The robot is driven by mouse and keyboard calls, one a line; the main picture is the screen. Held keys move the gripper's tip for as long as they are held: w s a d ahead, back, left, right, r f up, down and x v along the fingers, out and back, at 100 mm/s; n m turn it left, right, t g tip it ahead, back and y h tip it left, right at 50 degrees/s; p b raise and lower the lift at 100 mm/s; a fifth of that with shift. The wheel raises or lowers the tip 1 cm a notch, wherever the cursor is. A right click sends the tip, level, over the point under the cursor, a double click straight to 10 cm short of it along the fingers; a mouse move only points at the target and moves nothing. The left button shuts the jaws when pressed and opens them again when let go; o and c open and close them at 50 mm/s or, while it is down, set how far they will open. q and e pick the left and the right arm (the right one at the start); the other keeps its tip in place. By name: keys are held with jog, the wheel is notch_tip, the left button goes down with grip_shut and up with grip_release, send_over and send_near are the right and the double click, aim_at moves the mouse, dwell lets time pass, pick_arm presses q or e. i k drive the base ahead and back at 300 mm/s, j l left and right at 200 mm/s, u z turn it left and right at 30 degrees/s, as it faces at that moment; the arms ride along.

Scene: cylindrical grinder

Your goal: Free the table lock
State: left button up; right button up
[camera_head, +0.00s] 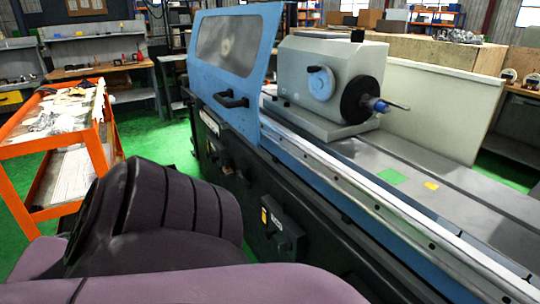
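The cylindrical grinder (330,215) runs from the upper middle to the lower right, with a dark front and a long metal table (440,200) on top. A dark block with a knob (281,240) and a small yellow label sits low on its front. A dark control (222,158) is further back on the front. I cannot tell which part is the table lock. Purple and black links of my own arm fill the lower left and hide part of the machine front. Neither gripper shows.
A grey headstock (320,85) with a blue dial and black wheel stands on the table. A blue guard door (233,55) with a window and handle rises at the back left. An orange cart (70,140) stands left. Green floor shows between cart and machine.

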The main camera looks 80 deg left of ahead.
aim_at(246, 183)
jog(key=k+u, duration=0.2)
jog(key=u, duration=1)
jog(key=i+l+u, duration=0.15)
jog(key=u, duration=1.15)
jog(key=i+j+u, duration=0.15)
jog(key=u, duration=0.15)
jog(key=i, duration=0.05)
